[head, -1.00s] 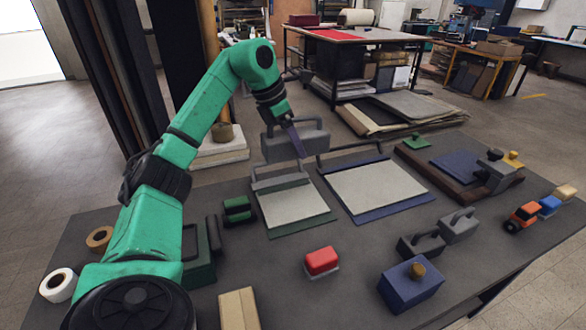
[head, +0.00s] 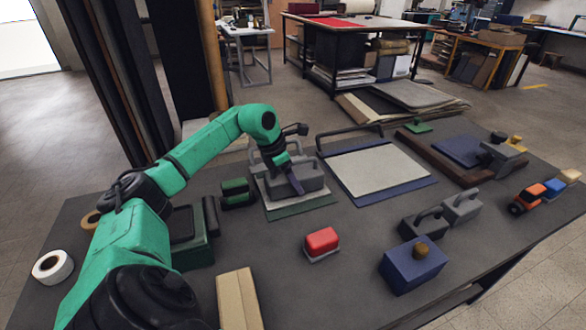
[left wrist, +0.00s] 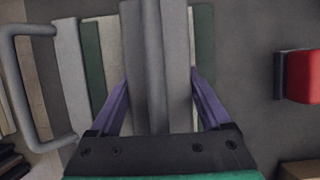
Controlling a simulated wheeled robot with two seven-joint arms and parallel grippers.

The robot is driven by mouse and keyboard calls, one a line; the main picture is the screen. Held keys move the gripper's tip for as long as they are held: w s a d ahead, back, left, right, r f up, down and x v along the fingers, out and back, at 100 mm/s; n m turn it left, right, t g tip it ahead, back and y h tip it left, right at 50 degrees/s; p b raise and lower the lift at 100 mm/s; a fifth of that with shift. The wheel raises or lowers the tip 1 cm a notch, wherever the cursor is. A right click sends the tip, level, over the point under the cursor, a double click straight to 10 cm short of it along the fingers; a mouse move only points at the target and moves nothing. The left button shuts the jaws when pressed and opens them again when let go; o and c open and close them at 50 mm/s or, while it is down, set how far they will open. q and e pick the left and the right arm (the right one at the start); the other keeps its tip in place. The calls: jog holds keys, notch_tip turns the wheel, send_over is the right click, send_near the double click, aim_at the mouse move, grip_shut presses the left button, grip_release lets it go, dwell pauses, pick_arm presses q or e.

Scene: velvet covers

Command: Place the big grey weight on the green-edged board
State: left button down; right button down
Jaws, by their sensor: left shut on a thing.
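The big grey weight (head: 311,177) is over the back part of the green-edged board (head: 303,207), low against it. I cannot tell whether its underside touches the board. My left gripper (head: 296,187) is shut on the weight from above, with its purple fingers on either side. In the left wrist view the weight (left wrist: 155,60) runs between the fingers, and the green edging (left wrist: 204,48) shows on both sides of it. The gripper hides part of the weight. My right gripper is not in view.
A blue-edged board (head: 375,168) lies to the right. A red block (head: 322,241), a blue box with a knob (head: 412,266) and smaller grey weights (head: 462,207) stand in front and right. A green block (head: 238,193) is just left. A grey bar handle (left wrist: 22,85) stands behind the board.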

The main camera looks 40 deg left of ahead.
pick_arm(q)
jog(key=shift+w+f, duration=0.1)
jog(key=shift+w, duration=0.05)
jog(key=shift+c, duration=0.3)
grip_release()
jog(key=shift+s+f, duration=0.2)
jog(key=shift+f, duration=0.15)
jog(key=shift+o, duration=0.3)
jog(key=shift+d+r, duration=0.1)
jog(key=v, duration=1.2)
jog(key=shift+s, duration=0.15)
